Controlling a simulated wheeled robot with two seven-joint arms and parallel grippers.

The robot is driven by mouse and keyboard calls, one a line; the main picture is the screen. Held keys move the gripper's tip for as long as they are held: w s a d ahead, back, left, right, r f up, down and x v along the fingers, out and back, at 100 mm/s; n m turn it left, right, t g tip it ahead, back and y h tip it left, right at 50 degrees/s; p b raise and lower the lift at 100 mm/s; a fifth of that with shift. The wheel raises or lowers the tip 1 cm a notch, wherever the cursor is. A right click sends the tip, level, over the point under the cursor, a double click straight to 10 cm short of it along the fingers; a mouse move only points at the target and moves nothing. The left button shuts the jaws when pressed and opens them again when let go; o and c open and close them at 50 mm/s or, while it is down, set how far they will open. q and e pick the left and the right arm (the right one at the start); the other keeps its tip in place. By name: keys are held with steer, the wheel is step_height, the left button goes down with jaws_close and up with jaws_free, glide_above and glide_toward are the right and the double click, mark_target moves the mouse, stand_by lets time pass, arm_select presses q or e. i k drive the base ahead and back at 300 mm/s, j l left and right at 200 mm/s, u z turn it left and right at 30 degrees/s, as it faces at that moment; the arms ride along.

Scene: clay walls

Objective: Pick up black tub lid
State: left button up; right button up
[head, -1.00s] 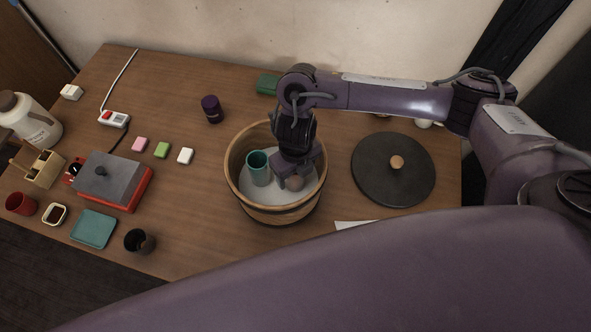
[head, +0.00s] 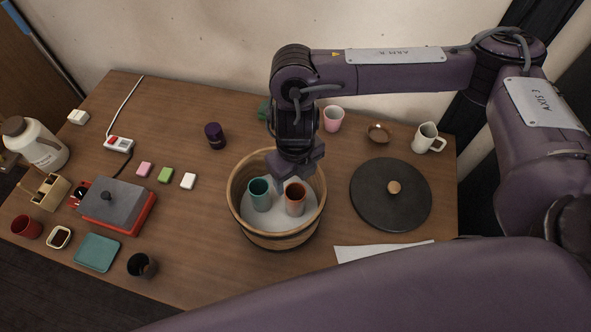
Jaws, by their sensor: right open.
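The black tub lid (head: 375,208) is a round dark disc with a light wooden knob (head: 394,187) at its centre. It lies flat on the right part of the table, to the right of the wooden tub (head: 275,236). My right gripper (head: 297,176) is open above the tub, apart from the lid. Inside the tub stand a teal cup (head: 260,194) and a brown-orange cup (head: 295,198), the latter just below the gripper. My left gripper is not in view.
A pink cup (head: 333,119), a small brown bowl (head: 377,133) and a white mug (head: 427,138) stand behind the lid. White paper (head: 365,252) lies in front of it. A red-and-grey box (head: 117,206) and small items fill the table's left.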

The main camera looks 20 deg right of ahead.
mark_target(390, 195)
steer(key=k+j, duration=0.2)
steer(key=k, duration=0.3)
steer(key=k+j, duration=0.25)
steer(key=k, duration=0.2)
steer(key=k+j, duration=0.2)
steer(key=k, duration=0.3)
